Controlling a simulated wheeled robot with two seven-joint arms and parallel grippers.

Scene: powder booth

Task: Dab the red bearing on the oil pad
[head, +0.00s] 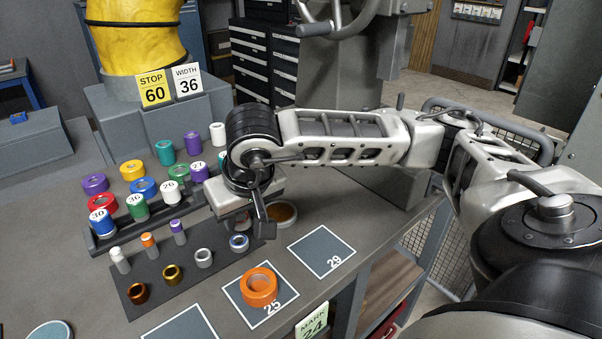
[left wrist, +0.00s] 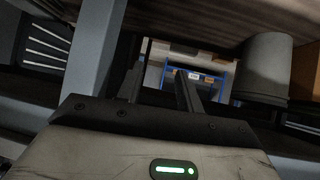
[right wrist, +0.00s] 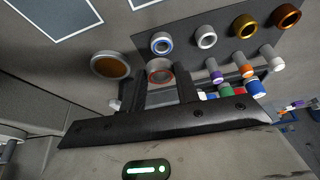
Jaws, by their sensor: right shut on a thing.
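My right gripper (right wrist: 162,90) is shut on the red bearing (right wrist: 160,72), a grey ring with a reddish rim between the fingertips in the right wrist view. The oil pad (head: 283,213), a round brown pad in a grey dish, lies on the bench just right of the right gripper. It also shows in the right wrist view (right wrist: 110,65), left of the fingers and apart from the bearing. My left gripper (left wrist: 160,88) is open and empty in the left wrist view, and out of the head view.
A dark mat (head: 160,270) holds several metal rings, with the blue-lined ring (head: 239,242) nearest the gripper, and several small capped tubes. Numbered jars stand in a rack behind. An orange roll (head: 259,287) sits on square 25. Square 29 (head: 322,252) is empty.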

